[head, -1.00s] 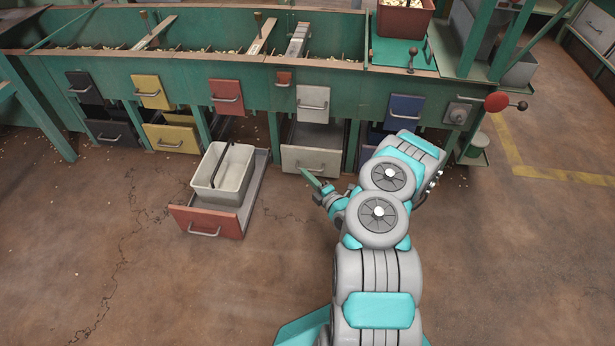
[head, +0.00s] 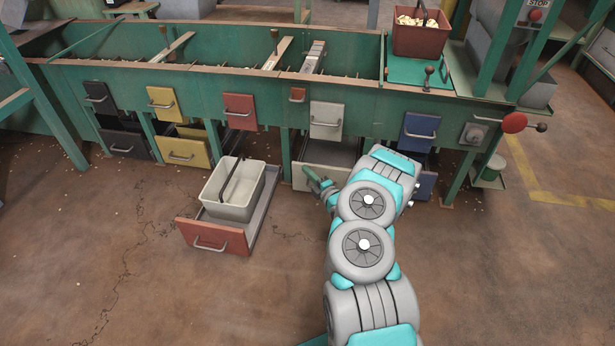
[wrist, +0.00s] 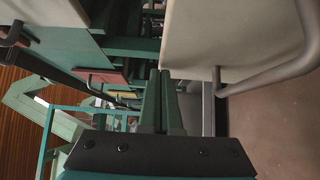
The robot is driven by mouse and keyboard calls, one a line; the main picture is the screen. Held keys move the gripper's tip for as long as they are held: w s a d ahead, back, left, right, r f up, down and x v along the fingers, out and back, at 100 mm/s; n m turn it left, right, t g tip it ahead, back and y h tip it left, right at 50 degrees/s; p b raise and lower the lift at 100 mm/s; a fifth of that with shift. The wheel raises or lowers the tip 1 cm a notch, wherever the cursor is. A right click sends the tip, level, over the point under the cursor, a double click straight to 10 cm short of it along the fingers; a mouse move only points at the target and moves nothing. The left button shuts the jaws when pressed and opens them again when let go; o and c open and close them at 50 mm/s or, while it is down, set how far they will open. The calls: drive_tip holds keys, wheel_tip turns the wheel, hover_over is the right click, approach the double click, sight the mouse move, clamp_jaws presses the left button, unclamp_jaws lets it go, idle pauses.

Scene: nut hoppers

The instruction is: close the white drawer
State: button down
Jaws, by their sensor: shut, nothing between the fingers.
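The white drawer (head: 299,181) is the lower drawer beneath a white hatch (head: 326,119), and it stands partly pulled out. My arm covers its right part in the head view. My gripper (head: 307,170) is at the drawer's front, near its left part. In the wrist view my gripper (wrist: 160,74) is shut and empty, with its fingertips beside an edge of the pale drawer front (wrist: 225,35). The drawer's bar handle (wrist: 275,75) curves to the right there. I cannot tell whether the fingertips touch the drawer.
A red drawer (head: 211,238) stands far out on the left, holding a pale bin (head: 232,208). Yellow (head: 179,150) and black (head: 124,144) drawers are farther left. A blue hatch (head: 420,131) and red knob (head: 514,123) are at right. The floor in front is clear.

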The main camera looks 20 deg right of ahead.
sight(313, 167)
drive_tip(key=w+d+p, duration=0.2)
drive_tip(key=w, duration=0.1)
drive_tip(key=shift+w+d, duration=0.25)
drive_tip(key=shift+w, duration=0.05)
drive_tip(key=shift+w+d+r, duration=0.15)
drive_tip(key=shift+w+d, duration=0.1)
drive_tip(key=shift+w, duration=0.05)
